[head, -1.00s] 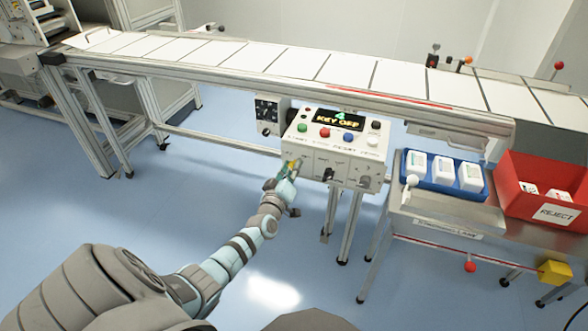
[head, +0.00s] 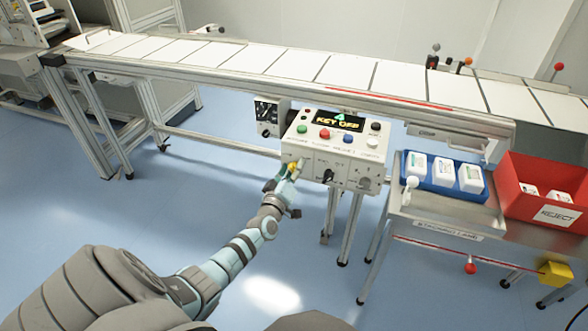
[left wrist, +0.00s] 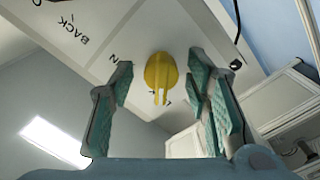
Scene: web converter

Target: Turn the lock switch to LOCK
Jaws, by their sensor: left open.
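My left gripper (head: 289,169) is at that knob. In the left wrist view the open fingers (left wrist: 163,95) stand on both sides of the knob, with gaps and no visible contact. I cannot read which switch position it marks. My right gripper is not in view.
A black switch (head: 327,176) and a grey one (head: 365,183) sit right of the knob on the same face. Coloured buttons (head: 324,134) line the top. A blue tray (head: 428,188) and red reject bin (head: 512,200) stand at right. The floor below is clear.

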